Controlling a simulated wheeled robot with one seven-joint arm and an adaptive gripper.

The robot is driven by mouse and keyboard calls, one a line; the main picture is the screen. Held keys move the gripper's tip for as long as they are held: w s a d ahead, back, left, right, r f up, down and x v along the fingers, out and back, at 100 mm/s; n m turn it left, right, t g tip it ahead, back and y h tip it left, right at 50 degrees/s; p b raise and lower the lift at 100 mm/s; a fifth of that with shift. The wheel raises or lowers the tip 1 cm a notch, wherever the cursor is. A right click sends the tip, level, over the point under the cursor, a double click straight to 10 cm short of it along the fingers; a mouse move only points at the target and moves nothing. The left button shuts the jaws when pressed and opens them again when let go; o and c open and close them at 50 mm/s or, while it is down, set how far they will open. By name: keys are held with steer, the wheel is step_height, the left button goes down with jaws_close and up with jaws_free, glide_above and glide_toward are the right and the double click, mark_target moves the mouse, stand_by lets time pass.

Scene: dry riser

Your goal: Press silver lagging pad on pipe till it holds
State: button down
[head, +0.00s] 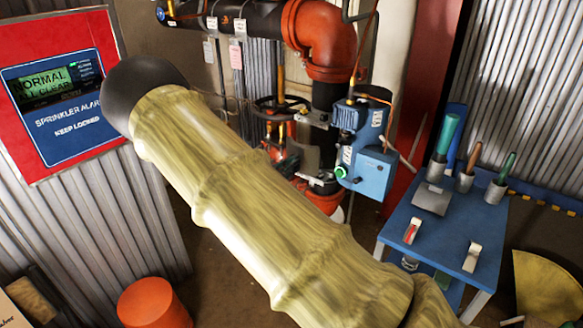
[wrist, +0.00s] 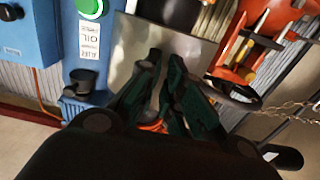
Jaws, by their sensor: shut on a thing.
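In the wrist view my gripper (wrist: 164,66) has its dark green fingers close together on a flat silver pad (wrist: 188,46). The pad spreads behind and beyond the fingertips, between a blue pump unit and red metalwork. Its contact with a pipe is hidden in this view. In the head view my own arm covers the gripper. A dark pipe (head: 328,95) drops below a red elbow there, and a grey plate-like piece, perhaps the pad, shows below it. I cannot tell whether the pad touches the pipe.
The blue pump unit (head: 365,150) with a green button stands right of the pipework. A red valve (wrist: 262,32) and a chain (wrist: 290,106) are close on the wrist view's right. A blue tool table (head: 440,225), a red alarm panel (head: 60,90) and an orange stool (head: 153,303) stand around.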

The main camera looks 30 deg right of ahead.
steer(key=shift+f, duration=0.15)
steer(key=b+x, duration=0.2)
steer(key=x, duration=0.9)
steer(key=shift+b, duration=0.4)
steer(key=shift+w+d, duration=0.2)
steer(key=shift+d, duration=0.25)
stand_by(3.1)
steer(key=c, duration=1.5)
jaws_free()
